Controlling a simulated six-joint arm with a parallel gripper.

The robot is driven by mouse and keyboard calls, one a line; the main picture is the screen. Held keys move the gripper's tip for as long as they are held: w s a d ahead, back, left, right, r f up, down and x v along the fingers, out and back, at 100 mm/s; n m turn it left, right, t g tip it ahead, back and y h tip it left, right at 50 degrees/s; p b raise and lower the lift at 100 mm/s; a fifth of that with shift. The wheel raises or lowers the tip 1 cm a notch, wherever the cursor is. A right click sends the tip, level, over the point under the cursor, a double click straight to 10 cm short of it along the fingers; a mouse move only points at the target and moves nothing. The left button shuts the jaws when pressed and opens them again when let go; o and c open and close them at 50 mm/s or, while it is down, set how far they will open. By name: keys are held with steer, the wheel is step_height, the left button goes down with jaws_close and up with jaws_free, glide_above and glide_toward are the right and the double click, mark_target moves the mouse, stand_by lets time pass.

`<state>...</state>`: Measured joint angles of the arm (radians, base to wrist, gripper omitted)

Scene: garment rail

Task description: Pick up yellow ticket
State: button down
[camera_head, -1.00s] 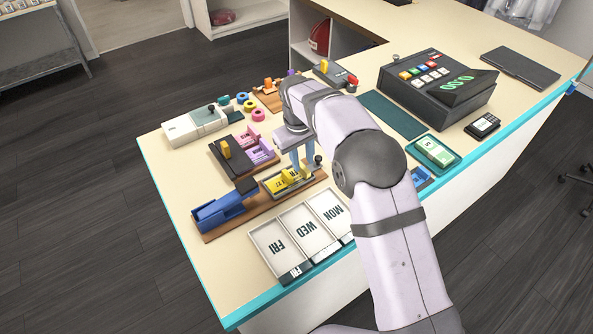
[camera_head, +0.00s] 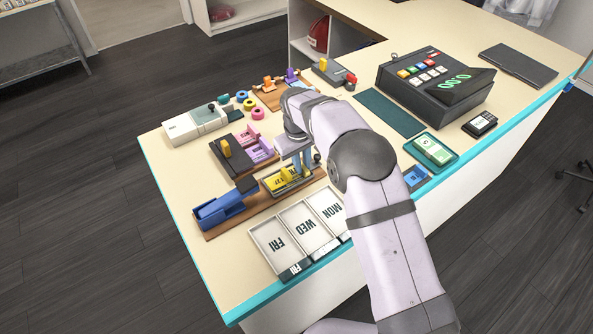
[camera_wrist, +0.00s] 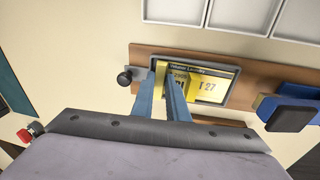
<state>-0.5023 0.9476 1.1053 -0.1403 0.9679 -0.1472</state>
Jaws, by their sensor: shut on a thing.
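The yellow ticket (camera_wrist: 181,78) with dark print is at my gripper's blue fingertips (camera_wrist: 163,74), over a dark-framed tray (camera_wrist: 236,84). My gripper is shut on this ticket; the fingers partly hide it. Another yellow piece marked 27 (camera_wrist: 207,89) lies in the tray beside it. In the head view, yellow tickets (camera_head: 284,179) show in the tray on the wooden board, and my gripper (camera_head: 303,173) is at the tray's right part. Whether the held ticket is clear of the tray I cannot tell.
A blue device (camera_head: 224,208) stands left of the tray on the board. A white tray marked FRI, WED and MON (camera_head: 304,231) lies in front. A dark holder with pink and purple pieces (camera_head: 232,157) is behind. A black knob (camera_wrist: 125,77) is beside the tray.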

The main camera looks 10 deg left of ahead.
steer(key=shift+w+r+b, duration=0.1)
steer(key=shift+r+b, duration=0.3)
steer(key=shift+r, duration=0.3)
step_height(320, 180, up, 14)
steer(key=p, duration=0.3)
steer(key=shift+f, duration=0.2)
stand_by(0.5)
stand_by(0.4)
